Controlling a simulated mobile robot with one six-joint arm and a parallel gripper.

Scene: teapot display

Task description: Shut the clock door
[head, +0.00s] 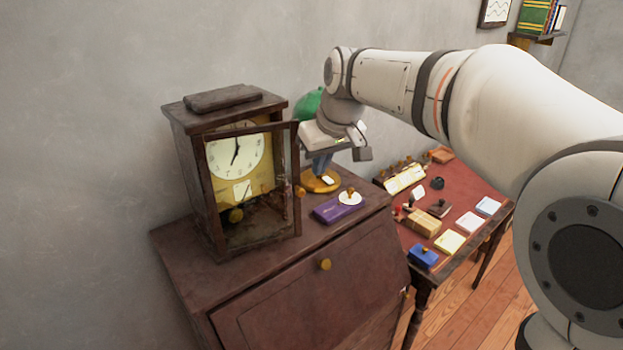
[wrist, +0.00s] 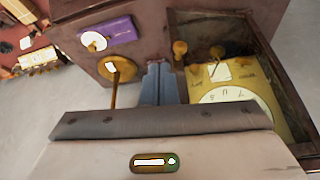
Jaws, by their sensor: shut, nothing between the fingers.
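The clock (head: 190,160) is a dark wooden case on top of the brown cabinet, with a cream dial and a brass plate. Its framed glass door (head: 249,244) stands ajar, its right edge swung out from the case. A small brass knob (head: 300,191) sits on that edge. My gripper (head: 320,170) is just right of the door edge, shut and empty, pointing down. In the wrist view my gripper's closed fingers (wrist: 158,68) lie left of the door knob (wrist: 180,48), apart from it in the picture. The door frame (wrist: 281,62) and part of the dial (wrist: 235,97) also show there.
A green lamp (head: 308,104) with a round brass base (head: 323,186) stands close behind my gripper. A purple box (head: 331,211) with a white and brass item lies in front. A red-topped desk (head: 463,194) with several small items stands right.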

